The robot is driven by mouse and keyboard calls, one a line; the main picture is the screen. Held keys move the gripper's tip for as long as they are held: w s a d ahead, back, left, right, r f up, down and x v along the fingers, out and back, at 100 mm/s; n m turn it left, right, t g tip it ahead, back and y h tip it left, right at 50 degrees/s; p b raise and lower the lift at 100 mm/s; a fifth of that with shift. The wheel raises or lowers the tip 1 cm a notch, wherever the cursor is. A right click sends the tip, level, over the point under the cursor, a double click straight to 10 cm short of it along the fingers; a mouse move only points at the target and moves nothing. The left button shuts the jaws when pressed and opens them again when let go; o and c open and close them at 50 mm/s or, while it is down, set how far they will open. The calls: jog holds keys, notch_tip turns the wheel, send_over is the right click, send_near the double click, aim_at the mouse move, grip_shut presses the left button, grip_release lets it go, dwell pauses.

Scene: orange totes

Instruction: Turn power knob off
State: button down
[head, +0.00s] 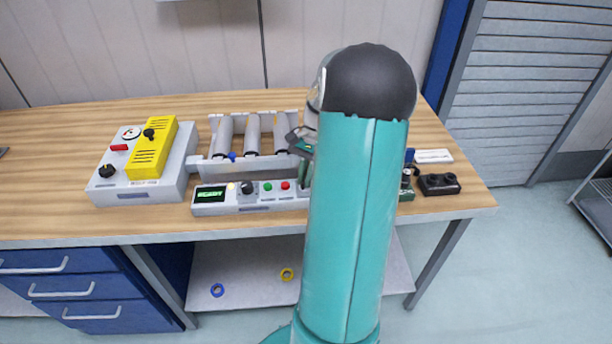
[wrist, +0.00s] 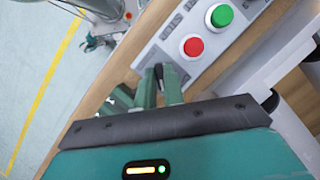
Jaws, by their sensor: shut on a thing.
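A grey control panel (head: 230,209) lies along the front of the bench, with a lit green display (head: 210,195), a black dial (head: 248,187), a green button (head: 268,187) and a red button (head: 286,185). My arm hides its right end in the head view. In the wrist view, my gripper (wrist: 160,80) is at the panel end beside the red button (wrist: 193,46). Its green fingers are shut on a small black knob (wrist: 158,71), apparently the power knob. The fingers partly cover this knob, and I cannot read its setting.
A grey unit (head: 110,190) with a yellow block (head: 152,148) stands at left. A rack of grey rollers (head: 253,135) stands behind the panel. A black two-knob box (head: 438,184) sits at right. The wooden bench top (head: 60,165) is clear at far left.

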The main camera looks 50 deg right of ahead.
jog(key=n, duration=0.2)
jog(key=n+g, duration=0.1)
jog(key=n, duration=0.1)
jog(key=shift+w+g+h, duration=0.15)
jog(key=shift+g+h, duration=0.15)
jog(key=n+g, duration=0.1)
jog(key=n, duration=0.3)
jog(key=shift+a+h, duration=0.1)
jog(key=shift+h, duration=0.3)
jog(key=n, duration=0.2)
jog(key=n+g+h, duration=0.1)
jog(key=n, duration=0.1)
jog(key=shift+w+h, duration=0.1)
jog(key=shift+h, duration=0.2)
jog(key=shift+a+n+h, duration=0.1)
jog(key=shift+n+h, duration=0.5)
jog(key=shift+n, duration=1.5)
jog(key=c, duration=1.5)
grip_release()
